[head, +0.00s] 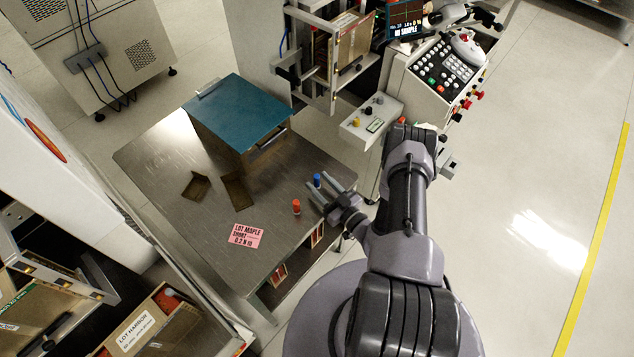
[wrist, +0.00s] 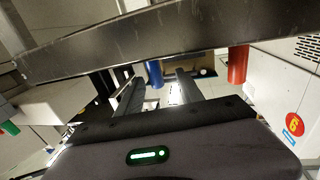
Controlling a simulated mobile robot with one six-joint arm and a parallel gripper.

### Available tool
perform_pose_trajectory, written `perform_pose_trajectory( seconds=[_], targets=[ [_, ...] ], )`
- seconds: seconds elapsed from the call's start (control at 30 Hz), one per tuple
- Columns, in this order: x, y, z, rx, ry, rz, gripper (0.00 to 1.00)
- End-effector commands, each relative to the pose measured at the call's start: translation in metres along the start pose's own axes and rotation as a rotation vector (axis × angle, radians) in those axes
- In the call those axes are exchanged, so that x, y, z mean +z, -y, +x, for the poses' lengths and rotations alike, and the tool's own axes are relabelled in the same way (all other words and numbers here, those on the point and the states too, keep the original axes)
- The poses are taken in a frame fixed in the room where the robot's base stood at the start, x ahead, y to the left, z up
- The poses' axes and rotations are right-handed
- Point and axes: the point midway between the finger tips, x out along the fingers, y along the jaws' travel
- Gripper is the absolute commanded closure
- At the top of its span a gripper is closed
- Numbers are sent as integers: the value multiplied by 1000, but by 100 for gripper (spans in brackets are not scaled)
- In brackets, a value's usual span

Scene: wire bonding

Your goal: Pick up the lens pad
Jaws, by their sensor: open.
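I cannot tell for certain which thing is the lens pad; no part in view is clearly marked as one. My gripper (head: 324,186) is open and empty at the right edge of the metal table, also seen in the wrist view (wrist: 156,88). A blue cylinder (head: 317,180) stands on the table right by the fingertips; in the wrist view it (wrist: 153,73) shows between the fingers, apparently untouched. A red cylinder (head: 296,206) stands to its lower left, outside the fingers in the wrist view (wrist: 238,65).
The metal table (head: 150,160) bears a blue-topped box (head: 240,112), two brown open pieces (head: 197,186) and a pink card (head: 246,236) reading LOT MAPLE. A button console (head: 445,72) stands at the upper right. Labelled boxes (head: 150,325) stand lower left. The floor at right is clear.

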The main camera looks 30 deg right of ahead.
Motion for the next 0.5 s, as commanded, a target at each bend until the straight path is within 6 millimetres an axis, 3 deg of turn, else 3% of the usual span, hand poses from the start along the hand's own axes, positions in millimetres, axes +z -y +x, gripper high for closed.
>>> perform_pose_trajectory(
  seconds=[0.3, 0.5],
  targets=[
    [2, -6, 51, -3, -1, -2, 56],
    [1, -6, 54, -1, 0, -1, 56]
  ],
)
